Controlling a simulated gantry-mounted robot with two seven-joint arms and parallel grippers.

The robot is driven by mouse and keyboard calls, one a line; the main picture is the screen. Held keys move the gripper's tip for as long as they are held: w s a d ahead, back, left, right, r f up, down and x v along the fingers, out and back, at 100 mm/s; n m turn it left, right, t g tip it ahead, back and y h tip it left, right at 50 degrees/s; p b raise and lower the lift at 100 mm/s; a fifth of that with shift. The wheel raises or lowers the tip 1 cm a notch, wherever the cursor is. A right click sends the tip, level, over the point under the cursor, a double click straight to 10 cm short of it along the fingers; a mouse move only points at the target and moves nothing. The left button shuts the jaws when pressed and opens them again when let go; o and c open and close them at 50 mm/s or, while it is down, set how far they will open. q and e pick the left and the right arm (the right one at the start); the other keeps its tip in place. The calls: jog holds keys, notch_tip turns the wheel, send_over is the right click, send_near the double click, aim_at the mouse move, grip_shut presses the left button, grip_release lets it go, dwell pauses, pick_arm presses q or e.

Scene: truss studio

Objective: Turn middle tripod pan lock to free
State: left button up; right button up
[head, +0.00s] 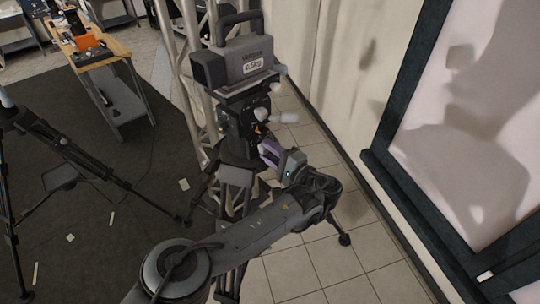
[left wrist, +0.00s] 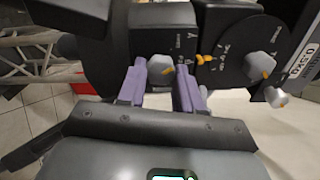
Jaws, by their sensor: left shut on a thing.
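The middle tripod (head: 238,175) stands upright with a boxy dark camera (head: 228,72) on its head. My left gripper (head: 266,148), with purple fingers, reaches the tripod head from the right. In the left wrist view, its fingers (left wrist: 160,80) are shut on a grey knob (left wrist: 159,63), taken as the pan lock, one finger on each side. An orange pointer on this knob points to the right. A second grey knob (left wrist: 262,63) with orange marks sits on a round dark plate to the right, clear of the fingers. The small lettering is unreadable. My right gripper is out of view.
A metal truss (head: 180,70) stands close behind the tripod. Another tripod (head: 30,125) is at the left, and a wooden-topped bench (head: 108,48) is at the back left. A dark-framed panel (head: 385,130) is at the right. Tiled floor is open around the tripod's right side.

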pick_arm(q)
jog(key=shift+n+b, duration=0.45)
jog(key=shift+n, duration=0.65)
jog(key=o, duration=1)
jog(key=shift+o, duration=0.2)
